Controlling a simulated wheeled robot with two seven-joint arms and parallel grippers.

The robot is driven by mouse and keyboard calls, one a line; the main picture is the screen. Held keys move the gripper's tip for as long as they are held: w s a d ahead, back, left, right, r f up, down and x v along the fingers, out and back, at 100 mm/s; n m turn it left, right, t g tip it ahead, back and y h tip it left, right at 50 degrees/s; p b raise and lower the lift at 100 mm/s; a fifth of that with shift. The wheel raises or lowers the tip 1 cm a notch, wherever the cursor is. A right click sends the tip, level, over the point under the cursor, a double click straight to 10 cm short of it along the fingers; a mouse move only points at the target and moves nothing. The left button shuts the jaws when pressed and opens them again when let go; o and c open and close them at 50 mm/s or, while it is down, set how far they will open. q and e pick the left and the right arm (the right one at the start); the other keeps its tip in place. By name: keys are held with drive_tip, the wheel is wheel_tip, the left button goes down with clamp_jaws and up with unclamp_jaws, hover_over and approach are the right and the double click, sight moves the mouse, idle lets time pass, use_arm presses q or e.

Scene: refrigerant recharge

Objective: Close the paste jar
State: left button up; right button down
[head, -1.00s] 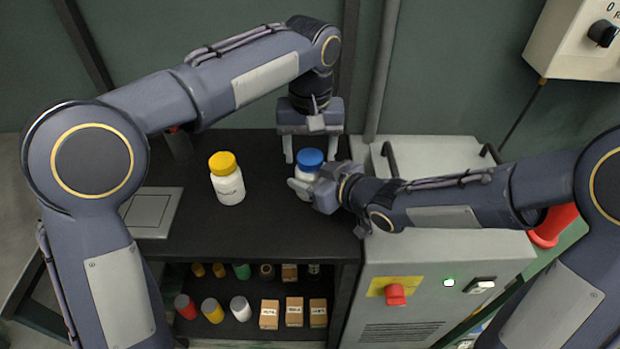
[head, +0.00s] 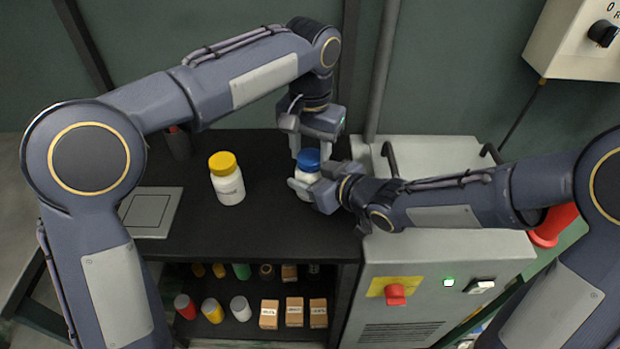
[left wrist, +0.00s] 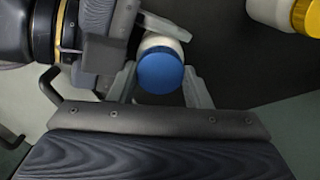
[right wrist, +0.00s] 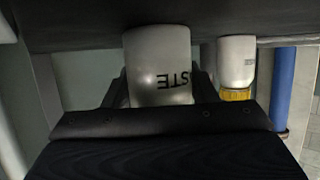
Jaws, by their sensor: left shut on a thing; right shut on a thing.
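The paste jar (head: 303,186) is a white jar with a blue lid (head: 308,160), standing upright on the black bench top (head: 262,226). In the right wrist view the white jar body (right wrist: 158,65) shows part of the word PASTE. My right gripper (head: 308,190) is shut on the jar body from the right. My left gripper (head: 308,152) points down from above and is shut on the blue lid. In the left wrist view the lid (left wrist: 160,72) sits between the two fingers, over the jar. Whether the lid is fully seated cannot be told.
A white bottle with a yellow lid (head: 226,178) stands to the left on the bench. A square plate (head: 150,212) lies farther left. A grey cabinet (head: 430,265) with handles adjoins on the right. Small containers and boxes (head: 293,312) fill the shelf below.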

use_arm(q)
drive_tip(key=m, duration=0.3)
drive_tip(key=o, duration=1.1)
drive_tip(key=shift+o, duration=0.2)
drive_tip(key=shift+s+d, duration=0.1)
drive_tip(key=shift+d, duration=0.05)
drive_tip(key=shift+s+d, duration=0.1)
wheel_tip(320, 180, up, 12)
drive_tip(key=shift+w+a, duration=0.2)
drive_tip(key=shift+a, duration=0.1)
use_arm(e)
drive_tip(key=shift+f, duration=0.1)
drive_tip(key=shift+c, duration=2.4)
unclamp_jaws()
